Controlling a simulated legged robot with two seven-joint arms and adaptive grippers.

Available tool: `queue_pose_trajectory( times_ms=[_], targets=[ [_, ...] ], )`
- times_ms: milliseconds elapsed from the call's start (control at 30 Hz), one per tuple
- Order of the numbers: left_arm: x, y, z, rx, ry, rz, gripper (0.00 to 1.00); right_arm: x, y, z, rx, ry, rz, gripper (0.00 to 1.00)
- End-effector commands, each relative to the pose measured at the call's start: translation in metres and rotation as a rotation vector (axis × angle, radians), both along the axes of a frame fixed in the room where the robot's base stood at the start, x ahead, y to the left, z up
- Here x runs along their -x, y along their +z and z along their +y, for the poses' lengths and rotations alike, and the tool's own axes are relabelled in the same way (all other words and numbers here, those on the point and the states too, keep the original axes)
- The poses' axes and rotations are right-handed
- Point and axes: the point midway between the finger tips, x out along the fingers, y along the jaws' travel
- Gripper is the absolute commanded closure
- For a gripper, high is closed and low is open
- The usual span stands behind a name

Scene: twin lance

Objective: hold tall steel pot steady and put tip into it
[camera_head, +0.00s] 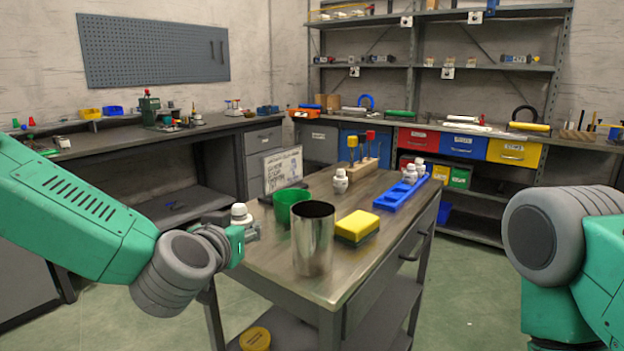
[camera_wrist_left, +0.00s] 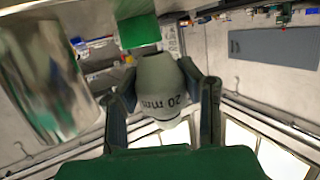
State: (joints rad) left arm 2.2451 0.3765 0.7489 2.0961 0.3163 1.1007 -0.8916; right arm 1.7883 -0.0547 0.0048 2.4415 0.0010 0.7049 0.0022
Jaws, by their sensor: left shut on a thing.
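The tall steel pot (camera_head: 313,240) stands upright near the front edge of the workbench. It also shows large and tilted at the left of the left wrist view (camera_wrist_left: 42,85). My left gripper (camera_head: 249,231) is left of the pot, apart from it. In the left wrist view its two fingers (camera_wrist_left: 162,105) are shut on a pale tip marked "20 mm" (camera_wrist_left: 160,84). The tip's white top (camera_head: 240,212) shows above the gripper in the head view. My right arm shows at the right edge, but its gripper is out of view. Nothing touches the pot's visible sides.
A green cup (camera_head: 290,204) stands just behind the pot. A yellow sponge-like block (camera_head: 357,226) lies right of it. A blue tray (camera_head: 402,194) with white tips, another white tip (camera_head: 340,181), a wooden tool stand (camera_head: 356,166) and a sign (camera_head: 283,169) are farther back.

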Motion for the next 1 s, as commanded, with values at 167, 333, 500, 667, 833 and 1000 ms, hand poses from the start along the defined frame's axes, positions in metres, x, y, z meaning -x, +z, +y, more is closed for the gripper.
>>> queue_pose_trajectory(
  times_ms=[167,333,500,667,833,1000],
  targets=[
    [-0.013,0.075,-0.064,0.006,-0.173,-0.007,1.00,-0.001,-0.017,0.000,0.000,0.000,-0.001,0.60],
    [-0.008,0.135,-0.107,0.002,-0.312,-0.005,1.00,-0.001,-0.022,0.000,0.000,0.000,-0.002,0.60],
    [-0.002,0.163,-0.126,-0.003,-0.381,0.001,1.00,-0.001,-0.024,0.000,0.000,0.000,-0.002,0.32],
    [-0.001,0.168,-0.128,-0.003,-0.392,0.002,1.00,-0.001,-0.023,0.001,-0.004,-0.008,-0.007,0.14],
    [-0.001,0.167,-0.128,-0.003,-0.391,0.003,1.00,-0.016,-0.019,0.025,-0.083,-0.148,-0.054,0.14],
    [-0.001,0.166,-0.128,-0.004,-0.391,0.003,1.00,-0.060,0.000,0.079,-0.297,-0.488,-0.138,0.14]
  ],
)
